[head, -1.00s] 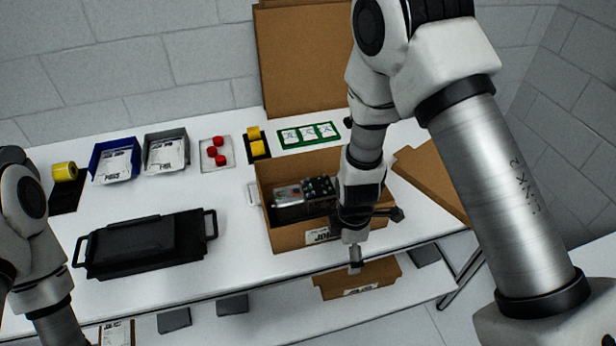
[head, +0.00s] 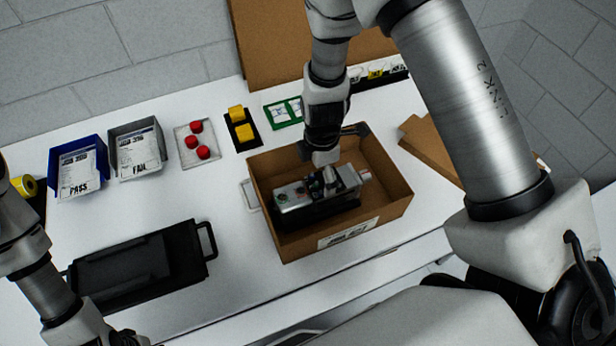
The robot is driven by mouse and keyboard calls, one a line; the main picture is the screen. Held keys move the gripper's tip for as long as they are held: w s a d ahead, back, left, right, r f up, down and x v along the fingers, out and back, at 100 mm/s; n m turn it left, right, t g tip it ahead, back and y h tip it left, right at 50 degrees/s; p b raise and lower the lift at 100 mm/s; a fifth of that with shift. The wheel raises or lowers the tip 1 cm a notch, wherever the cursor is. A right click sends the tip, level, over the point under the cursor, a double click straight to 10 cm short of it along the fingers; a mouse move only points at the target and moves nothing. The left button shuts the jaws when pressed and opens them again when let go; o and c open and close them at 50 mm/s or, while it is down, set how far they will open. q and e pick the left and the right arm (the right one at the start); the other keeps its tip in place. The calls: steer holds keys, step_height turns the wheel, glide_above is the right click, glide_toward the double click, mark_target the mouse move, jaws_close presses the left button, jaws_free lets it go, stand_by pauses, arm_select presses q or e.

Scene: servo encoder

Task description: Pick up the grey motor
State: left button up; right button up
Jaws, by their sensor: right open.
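The grey motor (head: 291,196), a grey metal unit with a dark base and small coloured parts on top, lies inside an open cardboard box (head: 375,219) on the white table. My right gripper (head: 328,155) is open above the back part of the box, pointing down over the motor. Its fingers overlap the motor's upper middle in the picture; I cannot tell whether they touch it. The gripper hides part of the motor. My left arm is at the lower left, with its gripper (head: 122,338) only partly in view at the bottom edge.
A black case with handles (head: 140,262) lies left of the box. Behind are a blue PASS tray (head: 62,160), a grey FAIL tray (head: 120,140), red pieces on a plate (head: 183,143) and yellow blocks (head: 237,114). White table shows between the case and box.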

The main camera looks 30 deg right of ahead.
mark_target(320, 186)
steer(key=f+b, duration=0.1)
steer(key=s+f+b, duration=0.1)
steer(key=f+b, duration=0.1)
steer(key=f, duration=0.1)
steer(key=shift+s+a, duration=0.25)
steer(key=shift+w+a+f+b, duration=0.1)
steer(key=shift+f+b, duration=0.4)
steer(key=shift+f, duration=0.1)
steer(key=shift+w+a+f+b, duration=0.1)
steer(key=shift+f+b, duration=0.35)
steer(key=shift+f, duration=0.15)
steer(key=shift+w+f, duration=0.2)
steer(key=shift+w, duration=0.1)
arm_select(q)
steer(key=f, duration=0.5)
steer(key=shift+s+f, duration=0.2)
steer(key=shift+s, duration=0.15)
arm_select(e)
steer(key=shift+s+r, duration=0.2)
steer(key=shift+s, duration=0.2)
steer(key=c, duration=1.1)
arm_select(q)
steer(key=shift+s+r, duration=0.1)
steer(key=shift+s, duration=0.15)
arm_select(e)
steer(key=c, duration=0.8)
steer(key=shift+o, duration=0.2)
steer(key=shift+w+r, duration=0.1)
